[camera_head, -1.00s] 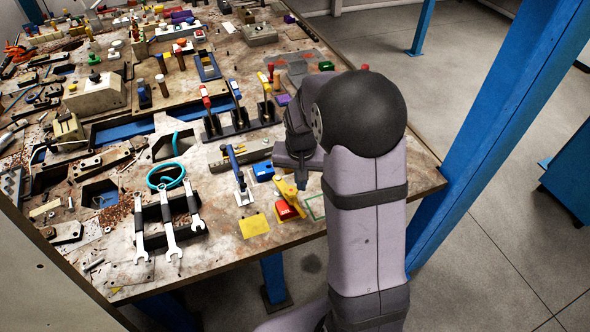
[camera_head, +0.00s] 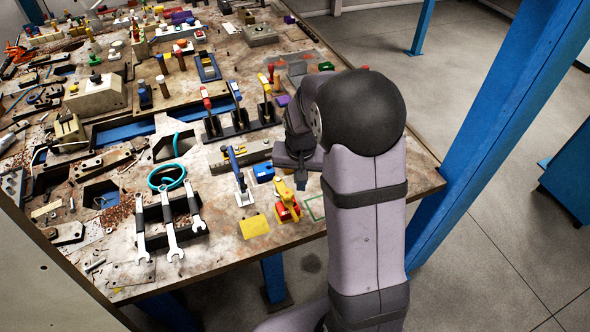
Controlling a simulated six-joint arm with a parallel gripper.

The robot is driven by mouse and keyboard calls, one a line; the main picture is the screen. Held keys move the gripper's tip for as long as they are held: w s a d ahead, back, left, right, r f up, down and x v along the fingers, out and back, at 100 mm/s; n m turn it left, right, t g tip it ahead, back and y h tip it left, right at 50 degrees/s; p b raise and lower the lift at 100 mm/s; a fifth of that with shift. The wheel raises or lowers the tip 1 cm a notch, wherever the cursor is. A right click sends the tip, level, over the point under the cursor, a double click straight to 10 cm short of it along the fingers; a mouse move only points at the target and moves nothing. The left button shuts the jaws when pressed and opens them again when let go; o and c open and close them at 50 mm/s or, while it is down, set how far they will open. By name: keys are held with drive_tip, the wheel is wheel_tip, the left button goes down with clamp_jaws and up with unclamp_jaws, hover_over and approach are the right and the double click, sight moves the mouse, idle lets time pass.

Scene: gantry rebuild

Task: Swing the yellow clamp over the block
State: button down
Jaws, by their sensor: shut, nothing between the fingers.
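The yellow clamp (camera_head: 285,191) stands near the table's front edge, left of my arm. Its yellow arm now reaches forward across the top of the red block (camera_head: 282,213), covering part of it. Whether the clamp touches the block is too small to tell. My gripper (camera_head: 300,184) is shut and empty, just behind and to the right of the clamp. My own arm hides part of the gripper, and contact with the clamp is unclear.
A blue-handled clamp (camera_head: 237,170) stands to the left, with a blue block (camera_head: 263,172) beside it. A yellow square (camera_head: 254,226) and a green outline (camera_head: 315,207) flank the red block. Wrenches (camera_head: 170,225) lie farther left. Upright toggle levers (camera_head: 238,105) stand behind.

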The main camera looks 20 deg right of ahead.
wheel_tip(320, 180, up, 8)
drive_tip(key=p, duration=0.6)
drive_tip(key=shift+r+p, duration=0.2)
drive_tip(key=shift+p, duration=0.2)
idle(0.4)
drive_tip(key=s+a+n+b, duration=0.1)
drive_tip(key=s+a+n, duration=0.2)
drive_tip(key=s, duration=0.6)
drive_tip(key=s+a+f+n+g+b, duration=0.1)
drive_tip(key=s+a+n, duration=0.2)
drive_tip(key=s, duration=0.6)
drive_tip(key=shift+s+a+g+y, duration=0.3)
drive_tip(key=shift+s+a+y, duration=0.1)
drive_tip(key=shift+a, duration=0.65)
wheel_tip(320, 180, down, 15)
drive_tip(key=b, duration=1.5)
